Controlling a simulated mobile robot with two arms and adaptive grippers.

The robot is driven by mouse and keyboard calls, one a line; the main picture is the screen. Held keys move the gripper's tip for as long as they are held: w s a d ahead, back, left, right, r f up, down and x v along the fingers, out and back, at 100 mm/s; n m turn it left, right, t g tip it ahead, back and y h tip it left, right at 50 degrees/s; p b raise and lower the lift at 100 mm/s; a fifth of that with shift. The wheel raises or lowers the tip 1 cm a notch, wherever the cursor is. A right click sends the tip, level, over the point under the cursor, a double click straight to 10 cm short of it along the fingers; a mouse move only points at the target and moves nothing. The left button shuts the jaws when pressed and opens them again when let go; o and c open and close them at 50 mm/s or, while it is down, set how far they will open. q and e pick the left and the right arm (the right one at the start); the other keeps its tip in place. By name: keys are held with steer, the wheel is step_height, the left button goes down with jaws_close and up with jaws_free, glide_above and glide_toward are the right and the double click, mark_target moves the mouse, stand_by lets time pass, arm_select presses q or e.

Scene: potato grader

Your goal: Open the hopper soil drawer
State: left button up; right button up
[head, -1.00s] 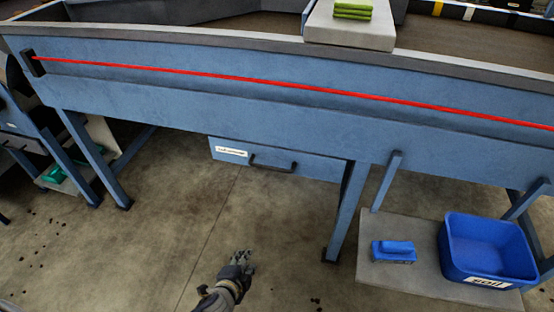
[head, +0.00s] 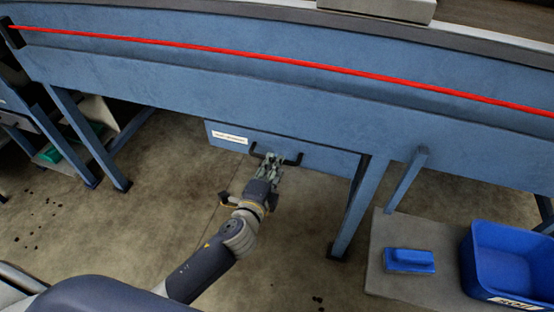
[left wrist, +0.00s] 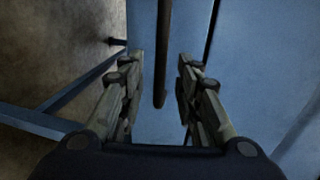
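The soil drawer (head: 325,158) is a blue box front under the blue machine, with a white label (head: 230,138) and a dark bar handle (head: 293,161). I see no gap showing it pulled out. My left gripper (head: 271,162) is at the handle in the head view. In the left wrist view, its two fingers (left wrist: 160,85) are spread apart, and the dark handle bar (left wrist: 162,60) runs between and beyond their tips. I see no finger pressing on the bar. My right gripper is in neither view.
A blue bin (head: 510,265) and a blue brush-like block (head: 409,260) rest on a grey platform (head: 400,288) at the right. A blue machine leg (head: 350,215) stands right of the drawer. The floor in front is mostly clear. A red cord (head: 300,62) runs along the machine.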

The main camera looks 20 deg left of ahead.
arm_select(q)
steer(key=shift+x, duration=2)
jaws_close()
